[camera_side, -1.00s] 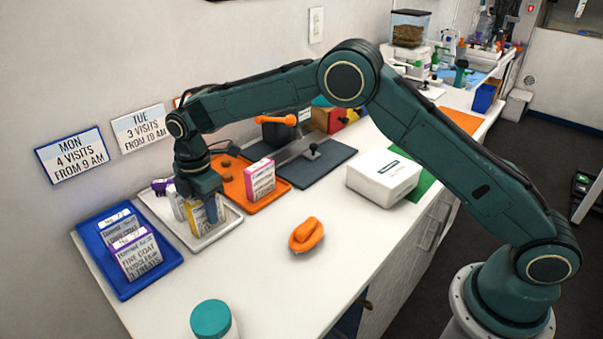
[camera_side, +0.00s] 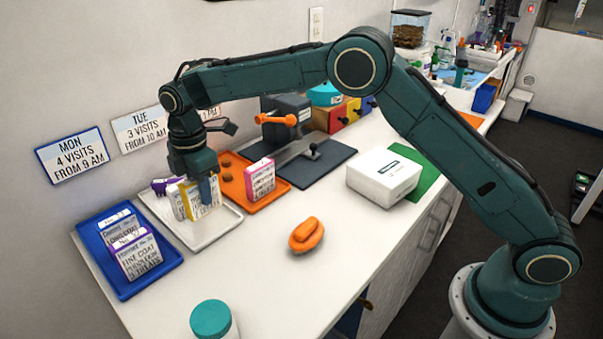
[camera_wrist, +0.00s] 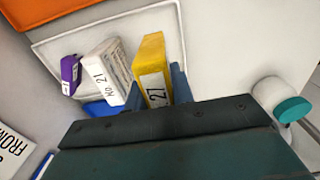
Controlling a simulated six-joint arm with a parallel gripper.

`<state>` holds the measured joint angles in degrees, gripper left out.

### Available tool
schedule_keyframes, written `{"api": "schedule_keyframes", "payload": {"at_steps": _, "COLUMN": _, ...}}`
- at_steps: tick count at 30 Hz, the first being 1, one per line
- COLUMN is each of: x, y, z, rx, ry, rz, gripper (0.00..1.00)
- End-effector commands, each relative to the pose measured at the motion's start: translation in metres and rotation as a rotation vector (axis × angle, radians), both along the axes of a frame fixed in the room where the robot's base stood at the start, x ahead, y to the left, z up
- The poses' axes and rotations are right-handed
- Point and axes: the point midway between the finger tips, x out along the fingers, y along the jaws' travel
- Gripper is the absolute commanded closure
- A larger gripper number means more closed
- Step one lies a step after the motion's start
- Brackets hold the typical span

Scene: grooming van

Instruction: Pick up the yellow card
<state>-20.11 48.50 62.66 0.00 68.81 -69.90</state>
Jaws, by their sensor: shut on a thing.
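The yellow card (camera_side: 203,203), a slim box with a white label, is between the fingers of my gripper (camera_side: 203,187) over the white tray in the side view. My gripper is shut on it. In the wrist view the yellow card (camera_wrist: 152,55) shows its label "27" and stands between the two blue fingertips (camera_wrist: 155,92). A white card (camera_wrist: 113,68) marked "No 21" is close beside it on the left. My gripper hides part of the cards in the side view.
The white tray (camera_side: 215,233) lies between a blue tray (camera_side: 125,287) with cards and an orange tray (camera_side: 277,200) with a pink-topped card. The wall is close behind. An orange object (camera_side: 306,235) and a teal-lidded jar (camera_side: 211,318) stand on the otherwise clear front counter.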

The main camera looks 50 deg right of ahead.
Motion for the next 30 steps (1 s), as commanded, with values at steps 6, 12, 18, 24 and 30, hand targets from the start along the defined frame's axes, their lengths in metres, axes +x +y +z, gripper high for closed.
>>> {"api": "schedule_keyframes", "payload": {"at_steps": 6, "x": 0.001, "y": 0.0, "z": 0.05, "rx": 0.002, "ry": -0.005, "rz": 0.0, "gripper": 0.99}}
{"api": "schedule_keyframes", "payload": {"at_steps": 12, "x": 0.001, "y": 0.0, "z": 0.096, "rx": 0.002, "ry": -0.005, "rz": 0.0, "gripper": 0.99}}
{"api": "schedule_keyframes", "payload": {"at_steps": 18, "x": 0.0, "y": 0.0, "z": 0.127, "rx": 0.001, "ry": -0.002, "rz": 0.0, "gripper": 0.99}}
{"api": "schedule_keyframes", "payload": {"at_steps": 24, "x": 0.0, "y": 0.0, "z": 0.142, "rx": 0.0, "ry": 0.0, "rz": 0.0, "gripper": 0.99}}
{"api": "schedule_keyframes", "payload": {"at_steps": 30, "x": 0.0, "y": 0.0, "z": 0.149, "rx": 0.0, "ry": 0.001, "rz": 0.0, "gripper": 0.99}}
